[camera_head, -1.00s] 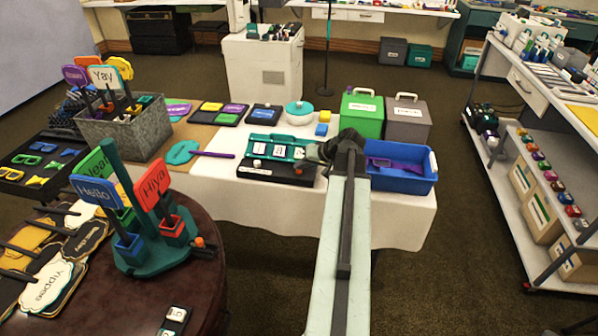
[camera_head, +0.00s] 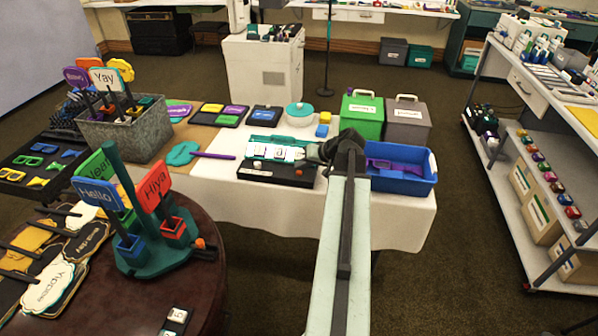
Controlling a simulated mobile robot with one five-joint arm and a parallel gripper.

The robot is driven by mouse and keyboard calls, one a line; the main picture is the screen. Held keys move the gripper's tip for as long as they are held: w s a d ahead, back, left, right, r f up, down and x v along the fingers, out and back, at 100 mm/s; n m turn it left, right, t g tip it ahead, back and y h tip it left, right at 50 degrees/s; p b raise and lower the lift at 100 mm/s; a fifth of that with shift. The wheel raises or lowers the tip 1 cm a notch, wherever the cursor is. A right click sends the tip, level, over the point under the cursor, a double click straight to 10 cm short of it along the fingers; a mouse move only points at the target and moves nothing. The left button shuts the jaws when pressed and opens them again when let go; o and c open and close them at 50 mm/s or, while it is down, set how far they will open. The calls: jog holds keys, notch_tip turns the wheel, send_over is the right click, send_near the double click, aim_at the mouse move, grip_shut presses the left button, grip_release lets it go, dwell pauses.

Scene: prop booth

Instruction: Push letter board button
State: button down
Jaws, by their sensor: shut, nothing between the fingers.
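The letter board (camera_head: 262,176) is a black base with a teal frame and a row of white letter tiles (camera_head: 280,153), on the white-covered table in the middle of the head view. A small pale round knob (camera_head: 257,164) shows at the left of its front, perhaps a button. My gripper (camera_head: 312,152) is shut and empty at the right end of the board. It overlaps the board's right edge in the picture; I cannot tell whether it touches it. My dark wrist and gripper hide part of that right side.
A blue bin (camera_head: 408,184) with purple items stands close to the right of my wrist. A green box (camera_head: 362,116) and a grey box (camera_head: 407,122) stand behind. A purple-handled teal paddle (camera_head: 182,153) lies left of the board. A round table (camera_head: 190,285) with signs is at front left.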

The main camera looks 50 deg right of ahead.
notch_tip(320, 180, up, 6)
jog(key=p, duration=0.5)
jog(key=shift+f, duration=0.15)
